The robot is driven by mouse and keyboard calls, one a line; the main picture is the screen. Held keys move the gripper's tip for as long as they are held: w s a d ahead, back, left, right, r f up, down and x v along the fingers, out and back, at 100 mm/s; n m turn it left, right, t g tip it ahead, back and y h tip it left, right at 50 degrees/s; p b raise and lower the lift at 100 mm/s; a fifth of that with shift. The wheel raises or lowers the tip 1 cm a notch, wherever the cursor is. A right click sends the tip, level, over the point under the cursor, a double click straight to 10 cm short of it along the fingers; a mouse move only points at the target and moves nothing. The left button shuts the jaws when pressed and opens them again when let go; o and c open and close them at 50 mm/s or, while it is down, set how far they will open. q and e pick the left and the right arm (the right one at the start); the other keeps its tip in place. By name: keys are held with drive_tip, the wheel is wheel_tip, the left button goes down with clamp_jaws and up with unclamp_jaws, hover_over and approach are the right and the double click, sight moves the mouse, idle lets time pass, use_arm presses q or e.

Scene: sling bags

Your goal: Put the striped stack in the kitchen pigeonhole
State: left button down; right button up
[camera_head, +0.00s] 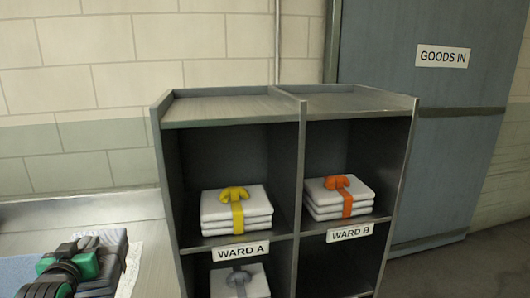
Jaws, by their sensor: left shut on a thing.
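My left gripper (82,262), black with green parts, is at the lower left. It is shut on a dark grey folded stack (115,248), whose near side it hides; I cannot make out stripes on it. The stack is over or on the bench at left, left of the pigeonhole unit (301,165); I cannot tell whether it touches the bench. No kitchen label shows; the unit's lower part is cut off by the frame. My right gripper is out of view.
The Ward A pigeonhole (232,150) holds a yellow-banded white stack (218,212). The Ward B pigeonhole (350,145) holds an orange-banded one (322,199). Below Ward A lies a grey-banded stack (258,283). The visible part below Ward B looks empty. A grey-blue door (425,160) stands right.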

sight(97, 282)
use_arm(q)
drive_tip(key=shift+n+y, duration=0.3)
drive_tip(key=shift+y, duration=0.1)
drive_tip(key=a+r, duration=0.4)
drive_tip(key=s+a+r, duration=0.1)
drive_tip(key=a+r, duration=0.1)
drive_tip(key=r, duration=0.1)
drive_tip(key=s+d+f+m+h, duration=0.1)
drive_tip(key=d+f, duration=0.2)
drive_tip(key=f, duration=0.1)
drive_tip(key=s+d+f+m+h, duration=0.1)
drive_tip(key=d+f+h, duration=0.1)
drive_tip(key=f, duration=0.3)
drive_tip(key=s+d+f+m+h, duration=0.1)
drive_tip(key=d+f+h, duration=0.1)
drive_tip(key=d+f, duration=0.2)
drive_tip(key=shift+s+d+f+m, duration=0.1)
drive_tip(key=shift+d+f+m, duration=0.2)
drive_tip(key=shift+d, duration=0.2)
drive_tip(key=s+d+f+m+h, duration=0.4)
drive_tip(key=s+d+f+h, duration=0.1)
drive_tip(key=s+d+f, duration=0.45)
drive_tip(key=d+n+y, duration=0.3)
drive_tip(key=d+y, duration=0.1)
drive_tip(key=d, duration=0.3)
drive_tip(key=shift+w+d+f+n+t+y, duration=0.25)
drive_tip(key=shift+d+f+n+t+y, duration=0.05)
drive_tip(key=shift+d+f+n, duration=0.1)
